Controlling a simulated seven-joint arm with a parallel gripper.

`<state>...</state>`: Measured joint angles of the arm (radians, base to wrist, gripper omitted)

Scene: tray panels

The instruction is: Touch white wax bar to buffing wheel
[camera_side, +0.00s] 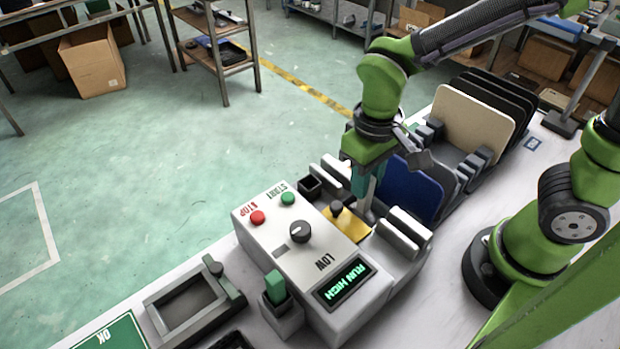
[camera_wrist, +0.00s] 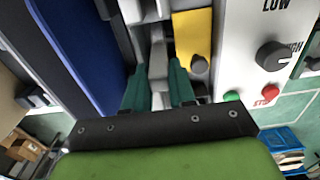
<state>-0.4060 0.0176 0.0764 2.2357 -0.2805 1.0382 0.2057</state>
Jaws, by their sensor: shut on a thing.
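My gripper (camera_side: 362,192) points down over the gap beside the white control box. In the wrist view its two teal fingers (camera_wrist: 158,82) are closed on a pale grey-white piece (camera_wrist: 157,62), which looks like the white wax bar. Its lower end (camera_side: 367,213) shows below the fingers in the side view, between two white-topped blocks. I cannot make out the buffing wheel clearly; it may be hidden in that gap, so contact cannot be told. A yellow plate (camera_side: 353,228) with a black knob lies just beside the fingers.
The control box (camera_side: 285,235) has a lit display (camera_side: 344,284) reading RUN HIGH. A green bar (camera_side: 275,286) stands in a grey holder; a black holder (camera_side: 310,186) looks empty. A blue panel (camera_side: 411,188) stands close to my gripper, with a cream panel (camera_side: 468,127) in the rack beyond.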

